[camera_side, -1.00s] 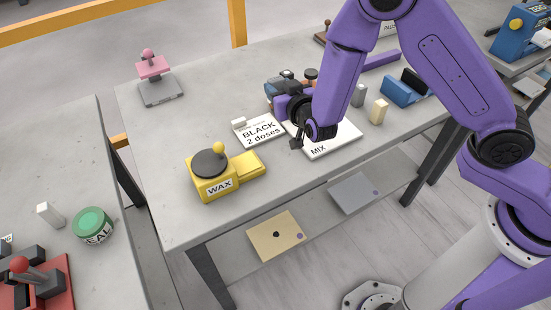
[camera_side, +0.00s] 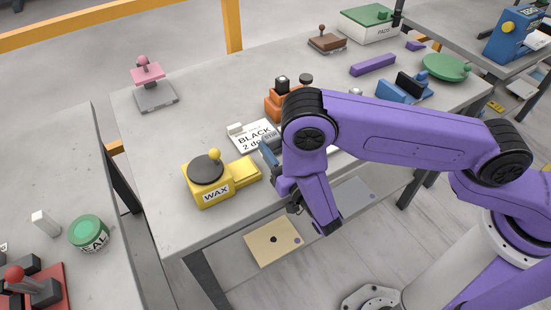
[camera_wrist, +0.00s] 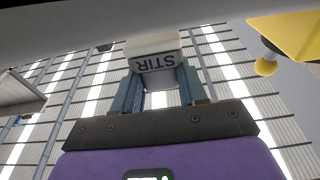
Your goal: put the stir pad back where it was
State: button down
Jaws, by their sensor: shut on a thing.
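The stir pad (camera_wrist: 155,60) is a pale block with a STIR label that reads upside down in the wrist view. My gripper (camera_wrist: 158,88) is shut on it, with a blue-grey finger on each side. In the side view my gripper (camera_side: 269,153) is near the front of the stone slab, beside the card marked BLACK (camera_side: 250,137). My arm covers much of that area, and I cannot make out the pad there. The MIX board is almost wholly hidden behind my arm.
The yellow WAX pot (camera_side: 207,183) stands close left of my gripper; its yellow knob (camera_wrist: 265,67) shows in the wrist view. An orange item (camera_side: 275,103) stands behind. A pink-handled stamp (camera_side: 150,83) is far left. The slab's left middle is bare.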

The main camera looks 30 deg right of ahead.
jog(key=shift+f, duration=1.95)
jog(key=shift+f, duration=0.15)
jog(key=c, duration=0.6)
grip_release()
jog(key=shift+r, duration=0.2)
jog(key=s+f, duration=0.1)
jog(key=s, duration=1.1)
jog(key=shift+f, duration=0.4)
